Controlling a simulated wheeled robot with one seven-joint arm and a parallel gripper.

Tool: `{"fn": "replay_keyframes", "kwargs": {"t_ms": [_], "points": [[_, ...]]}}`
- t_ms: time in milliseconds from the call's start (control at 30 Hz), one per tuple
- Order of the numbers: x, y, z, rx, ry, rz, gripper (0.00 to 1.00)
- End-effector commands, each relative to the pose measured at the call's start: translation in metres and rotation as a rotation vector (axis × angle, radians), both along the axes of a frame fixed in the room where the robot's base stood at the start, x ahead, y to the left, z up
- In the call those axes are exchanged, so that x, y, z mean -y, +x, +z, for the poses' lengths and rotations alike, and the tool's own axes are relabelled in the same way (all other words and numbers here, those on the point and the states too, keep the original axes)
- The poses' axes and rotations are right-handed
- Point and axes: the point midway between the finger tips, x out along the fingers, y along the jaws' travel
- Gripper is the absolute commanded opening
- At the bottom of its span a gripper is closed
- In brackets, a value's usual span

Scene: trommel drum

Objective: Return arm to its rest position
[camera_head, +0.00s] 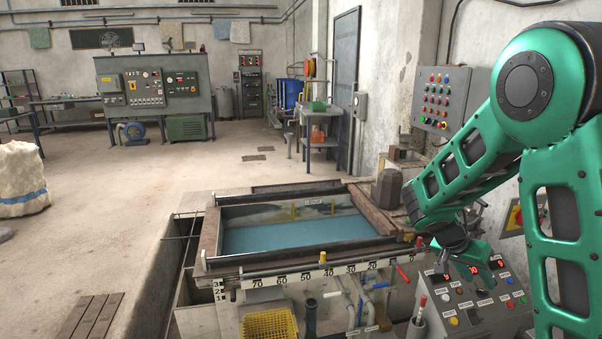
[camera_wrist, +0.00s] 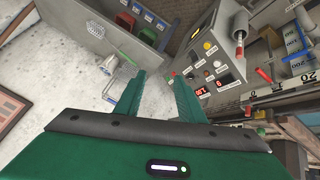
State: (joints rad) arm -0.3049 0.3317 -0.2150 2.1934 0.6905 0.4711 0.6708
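My green arm reaches in from the right in the head view, bent over the control console at the tank's right end. My gripper (camera_head: 478,264) hangs low in front of the console (camera_head: 480,303), and part of it is hidden by my arm. In the wrist view my gripper (camera_wrist: 160,78) has its two green fingers spread with a gap between them and nothing held. The console face with its buttons and red displays also shows beyond the fingers in the wrist view (camera_wrist: 212,62). Whether any finger touches the console is not clear.
A tank with blue liquid (camera_head: 300,232) and a numbered scale along its front stands left of my arm. A dark grey block (camera_head: 387,189) sits at its right corner. A wall button box (camera_head: 444,98) is behind my arm. Open floor (camera_head: 130,200) lies to the left.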

Motion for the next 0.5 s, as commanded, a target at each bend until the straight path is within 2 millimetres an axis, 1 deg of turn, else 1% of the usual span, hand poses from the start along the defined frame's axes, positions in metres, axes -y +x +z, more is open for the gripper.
{"fn": "replay_keyframes", "kwargs": {"t_ms": [33,200,333,500], "points": [[0.008,-0.018,0.009,-0.017,0.040,-0.008,0.36],[0.018,-0.075,0.028,-0.092,0.174,0.007,0.36],[0.018,-0.120,0.041,-0.135,0.275,0.036,0.36],[0.011,-0.177,0.056,-0.174,0.401,0.101,0.36]]}}
